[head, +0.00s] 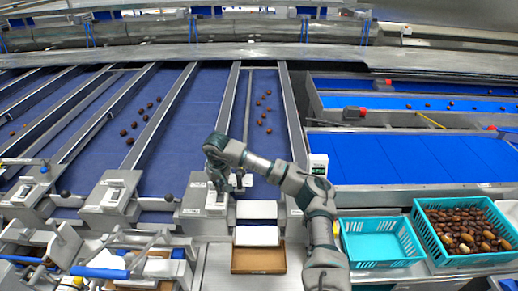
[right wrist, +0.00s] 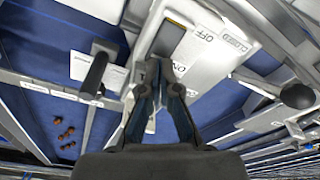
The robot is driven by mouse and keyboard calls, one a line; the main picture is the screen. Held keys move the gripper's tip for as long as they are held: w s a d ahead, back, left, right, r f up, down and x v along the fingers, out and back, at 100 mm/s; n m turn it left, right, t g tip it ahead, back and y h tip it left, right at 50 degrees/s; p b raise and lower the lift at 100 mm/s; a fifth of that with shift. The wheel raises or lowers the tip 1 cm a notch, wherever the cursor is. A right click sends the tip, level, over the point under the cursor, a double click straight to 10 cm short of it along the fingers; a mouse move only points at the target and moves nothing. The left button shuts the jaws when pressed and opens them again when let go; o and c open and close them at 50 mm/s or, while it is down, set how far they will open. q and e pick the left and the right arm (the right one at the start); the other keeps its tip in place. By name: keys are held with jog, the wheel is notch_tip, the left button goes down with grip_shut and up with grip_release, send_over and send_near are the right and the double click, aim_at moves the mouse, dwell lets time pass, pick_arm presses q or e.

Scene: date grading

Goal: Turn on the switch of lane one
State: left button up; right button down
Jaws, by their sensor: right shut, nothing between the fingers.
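My right gripper (head: 218,188) is over a grey control box (head: 192,212) at the near end of a blue lane. It is shut with nothing between its fingers. In the right wrist view, the fingertips (right wrist: 160,72) are at the box's light panel (right wrist: 205,62), beside the printed ON label. A dark switch opening (right wrist: 168,40) shows just beyond the fingertips, near the OFF label; the gripper partly hides this area. I cannot tell whether the fingertips touch the switch or which way it is set. My left gripper is not in view.
Similar control boxes (head: 110,196) stand to the left. A black-knobbed lever (right wrist: 297,96) and a dark handle (right wrist: 96,72) flank the gripper. White boxes (head: 256,210) stand right of it. An empty turquoise crate (head: 378,262) and a date-filled crate (head: 428,246) are at right.

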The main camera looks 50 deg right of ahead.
jog(key=shift+f, duration=0.1)
jog(key=shift+d+f, duration=0.3)
jog(key=shift+a+f, duration=0.15)
jog(key=shift+a, duration=0.1)
